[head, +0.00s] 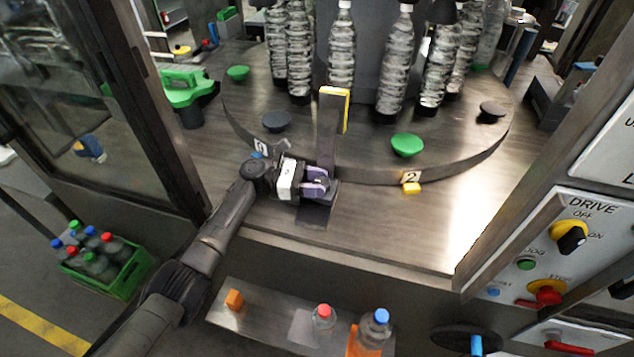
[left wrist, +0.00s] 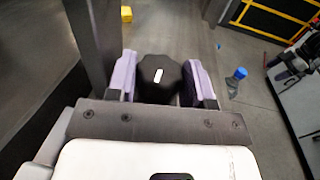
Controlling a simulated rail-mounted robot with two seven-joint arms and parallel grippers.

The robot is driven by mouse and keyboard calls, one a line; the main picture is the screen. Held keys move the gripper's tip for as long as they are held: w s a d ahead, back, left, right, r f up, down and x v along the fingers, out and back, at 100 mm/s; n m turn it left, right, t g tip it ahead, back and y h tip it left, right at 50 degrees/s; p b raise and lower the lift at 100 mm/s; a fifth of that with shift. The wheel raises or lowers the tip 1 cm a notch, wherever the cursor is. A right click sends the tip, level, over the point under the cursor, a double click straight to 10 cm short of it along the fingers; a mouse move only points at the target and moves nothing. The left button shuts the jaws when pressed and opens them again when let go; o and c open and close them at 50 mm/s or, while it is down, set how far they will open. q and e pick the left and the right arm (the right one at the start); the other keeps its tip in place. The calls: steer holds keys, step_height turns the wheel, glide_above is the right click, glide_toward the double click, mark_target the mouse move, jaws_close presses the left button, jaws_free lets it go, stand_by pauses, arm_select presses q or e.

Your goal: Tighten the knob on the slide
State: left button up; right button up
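The slide carries a dark grey upright post (head: 328,135) with a yellow-edged top, standing on a dark base plate (head: 316,216) at the front edge of the round table. The black knob (left wrist: 158,76) has a white mark on its face in the left wrist view; in the head view it is mostly hidden by my fingers. My left gripper (head: 318,184) reaches in from the left, low beside the post. Its two purple fingers stand on either side of the knob and appear to touch it in the left wrist view (left wrist: 160,80). My right gripper is not in view.
Clear bottles (head: 392,75) stand on the round table (head: 350,160) behind the post. A yellow block (head: 412,188) lies at its front edge. The control panel (head: 545,255) is at right. A shelf (head: 270,318) below holds bottles. A green crate (head: 125,280) stands at left.

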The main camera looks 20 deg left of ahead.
arm_select(q)
steer(key=o, duration=0.4)
